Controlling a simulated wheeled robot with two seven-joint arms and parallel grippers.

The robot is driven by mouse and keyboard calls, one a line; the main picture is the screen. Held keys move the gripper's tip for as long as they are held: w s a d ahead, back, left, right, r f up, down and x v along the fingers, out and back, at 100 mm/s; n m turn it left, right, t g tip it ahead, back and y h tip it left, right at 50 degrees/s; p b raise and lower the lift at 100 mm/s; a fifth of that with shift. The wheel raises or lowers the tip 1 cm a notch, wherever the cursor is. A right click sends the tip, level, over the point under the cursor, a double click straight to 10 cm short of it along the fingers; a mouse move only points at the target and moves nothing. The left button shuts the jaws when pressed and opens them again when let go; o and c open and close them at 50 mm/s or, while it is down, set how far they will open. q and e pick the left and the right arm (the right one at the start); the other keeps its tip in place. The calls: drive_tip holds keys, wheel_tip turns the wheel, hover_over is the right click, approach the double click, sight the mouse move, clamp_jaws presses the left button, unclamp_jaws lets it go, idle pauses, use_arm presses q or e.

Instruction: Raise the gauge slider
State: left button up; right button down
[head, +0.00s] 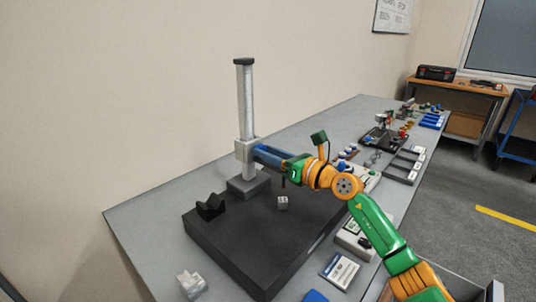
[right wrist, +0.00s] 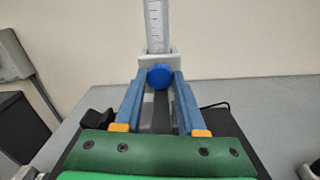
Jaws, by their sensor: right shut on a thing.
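The gauge slider (head: 241,148) is a light grey block around the upright column (head: 246,100), low on it above the grey foot. The slider also shows in the right wrist view (right wrist: 175,62), with a round blue knob (right wrist: 160,76) on its front. My right gripper (head: 260,152) reaches in from the right. Its blue fingers are shut on the knob, one on each side, as the right wrist view shows (right wrist: 158,85). The fingers hide the knob in the head view. My left gripper is not in view.
The column's foot (head: 240,188) stands at the back of a dark slab (head: 245,245). A black V-shaped block (head: 210,207) and a small grey cube (head: 283,203) rest on the slab. Grey trays (head: 405,165) and small items fill the bench further right. The column above the slider is clear.

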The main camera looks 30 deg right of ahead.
use_arm(q)
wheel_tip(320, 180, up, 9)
drive_tip(key=p, duration=0.7)
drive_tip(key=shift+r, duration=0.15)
use_arm(e)
wheel_tip(320, 180, up, 10)
drive_tip(key=shift+r, duration=0.2)
drive_tip(key=c, duration=0.5)
unclamp_jaws()
use_arm(q)
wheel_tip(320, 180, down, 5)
drive_tip(key=b, duration=0.4)
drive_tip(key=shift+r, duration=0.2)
use_arm(e)
drive_tip(key=v, duration=0.7)
